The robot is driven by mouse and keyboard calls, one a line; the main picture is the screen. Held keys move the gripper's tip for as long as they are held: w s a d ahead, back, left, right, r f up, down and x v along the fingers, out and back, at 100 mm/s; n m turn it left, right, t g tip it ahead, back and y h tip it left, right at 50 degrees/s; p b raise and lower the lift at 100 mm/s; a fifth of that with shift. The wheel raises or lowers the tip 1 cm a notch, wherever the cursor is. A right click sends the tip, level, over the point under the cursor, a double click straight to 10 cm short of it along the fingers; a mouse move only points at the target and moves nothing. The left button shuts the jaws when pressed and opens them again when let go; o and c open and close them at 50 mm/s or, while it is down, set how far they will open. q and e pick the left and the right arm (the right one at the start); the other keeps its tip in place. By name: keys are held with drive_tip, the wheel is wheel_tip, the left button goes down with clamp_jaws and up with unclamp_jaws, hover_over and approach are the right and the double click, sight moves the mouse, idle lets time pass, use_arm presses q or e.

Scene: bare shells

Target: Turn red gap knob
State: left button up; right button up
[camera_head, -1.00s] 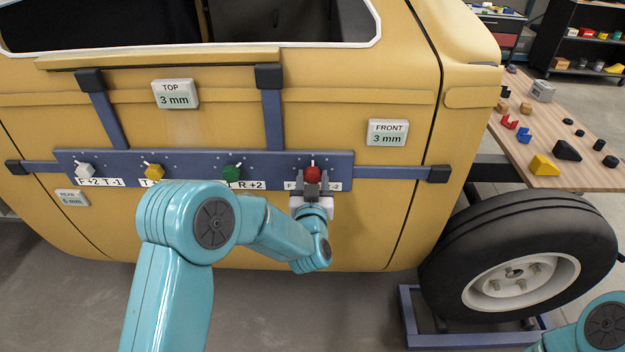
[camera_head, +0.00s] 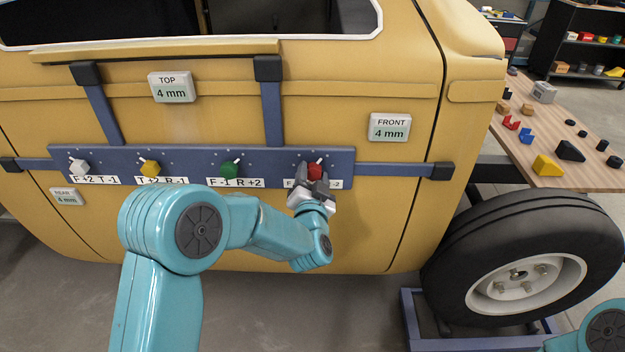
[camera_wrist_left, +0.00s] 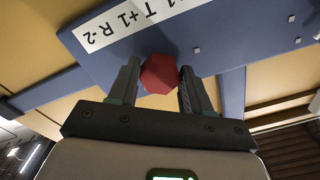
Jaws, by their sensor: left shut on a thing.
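The red gap knob (camera_head: 315,171) sits at the right end of the blue bar (camera_head: 270,163) on the yellow car door. Its pointer leans to the upper right. My left gripper (camera_head: 314,178) is shut on the red knob, reaching it from below. In the left wrist view the knob (camera_wrist_left: 159,74) shows between the two fingers of the gripper (camera_wrist_left: 158,85), with the label "T +1 R -2" (camera_wrist_left: 130,20) beside it. The gap displays read TOP 4 mm (camera_head: 171,87), FRONT 4 mm (camera_head: 389,127) and REAR 4 mm (camera_head: 66,197). My right gripper is out of view.
White (camera_head: 80,167), yellow (camera_head: 150,168) and green (camera_head: 229,169) knobs sit along the bar to the left. A wheel (camera_head: 520,270) stands at the right. Behind it a wooden table (camera_head: 590,178) holds several blocks.

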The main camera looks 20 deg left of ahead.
use_arm(q)
drive_tip(key=shift+r+m, duration=0.1)
drive_tip(key=shift+m, duration=1.1)
drive_tip(key=o, duration=1.1)
drive_tip(key=shift+c, duration=0.2)
drive_tip(key=shift+s+d, duration=0.1)
drive_tip(key=shift+s, duration=0.15)
drive_tip(key=b+v, duration=0.2)
drive_tip(key=v, duration=1.3)
drive_tip(key=shift+s+b, duration=0.35)
drive_tip(key=shift+s, duration=0.05)
